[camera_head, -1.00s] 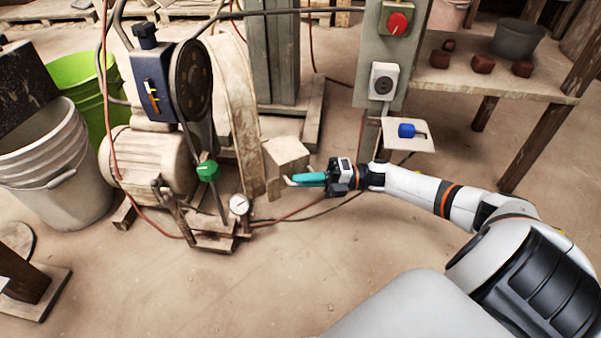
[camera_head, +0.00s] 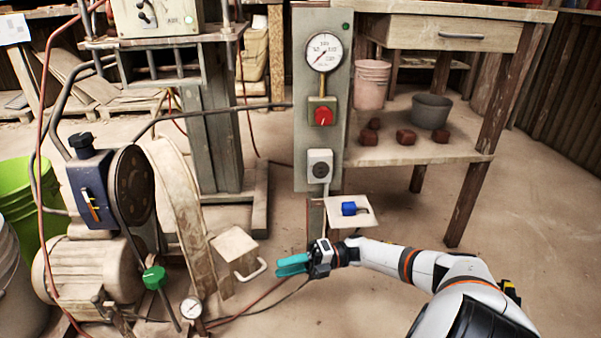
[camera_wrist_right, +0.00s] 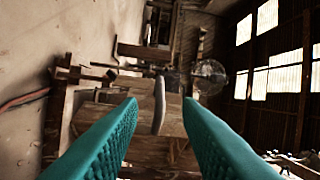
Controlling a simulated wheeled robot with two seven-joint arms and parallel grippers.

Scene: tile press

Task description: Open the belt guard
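The belt guard appears to be the worn beige piece beside the machine's black pulley: a tall curved panel (camera_head: 188,215) with a boxy cover (camera_head: 232,243) at its right foot. A pale bent handle (camera_head: 252,272) sticks out of the cover towards my right gripper. My right gripper (camera_head: 278,267) has teal fingers and is just right of the handle. In the right wrist view its fingers are spread wide, with the grey handle (camera_wrist_right: 159,105) showing between them; contact cannot be told. My left gripper is not in view.
The grey post (camera_head: 309,150) carries a gauge and a red knob. A green knob (camera_head: 154,278) and small gauge (camera_head: 191,308) are left of the cover. Hoses cross the floor below.

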